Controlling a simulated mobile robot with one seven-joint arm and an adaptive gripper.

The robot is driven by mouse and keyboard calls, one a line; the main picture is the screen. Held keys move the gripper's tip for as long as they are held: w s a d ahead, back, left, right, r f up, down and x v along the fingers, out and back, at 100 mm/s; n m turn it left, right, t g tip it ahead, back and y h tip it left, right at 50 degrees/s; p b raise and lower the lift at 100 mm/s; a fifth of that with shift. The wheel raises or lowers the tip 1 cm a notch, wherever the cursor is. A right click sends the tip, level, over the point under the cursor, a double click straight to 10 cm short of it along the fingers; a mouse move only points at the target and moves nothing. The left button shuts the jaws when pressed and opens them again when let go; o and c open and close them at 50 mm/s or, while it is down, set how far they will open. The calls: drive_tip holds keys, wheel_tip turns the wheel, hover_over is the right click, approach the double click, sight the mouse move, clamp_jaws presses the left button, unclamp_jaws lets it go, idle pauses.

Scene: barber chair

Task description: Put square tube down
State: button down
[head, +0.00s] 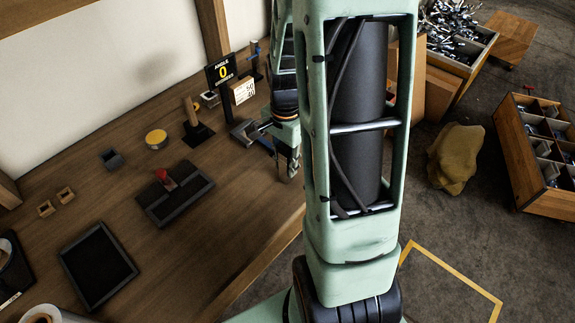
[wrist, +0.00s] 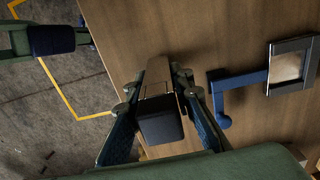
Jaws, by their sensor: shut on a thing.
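The square tube (wrist: 160,120) is between the two fingers of my gripper (wrist: 160,106) in the wrist view. It has a dark end facing the camera and a lighter brownish side running away from it. My gripper is shut on it, over the wooden bench (wrist: 225,50). I cannot tell whether the tube touches the bench. In the head view my gripper (head: 291,165) hangs by the bench's right edge, partly behind my arm. The tube cannot be made out there.
A blue-handled tool (wrist: 238,82) with a square frame lies right of my gripper in the wrist view. In the head view, a black tray (head: 97,265), a dark fixture with a red knob (head: 165,180) and a yellow-topped tin (head: 156,138) stand on the bench. Bare wood lies between them.

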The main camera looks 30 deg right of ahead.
drive_tip(key=shift+f, duration=0.1)
drive_tip(key=shift+f, duration=0.1)
drive_tip(key=c, duration=2.2)
unclamp_jaws()
drive_tip(key=shift+f, duration=0.1)
drive_tip(key=o, duration=0.5)
wheel_tip(320, 180, up, 12)
drive_tip(key=shift+r+p, duration=0.2)
drive_tip(key=shift+p, duration=0.5)
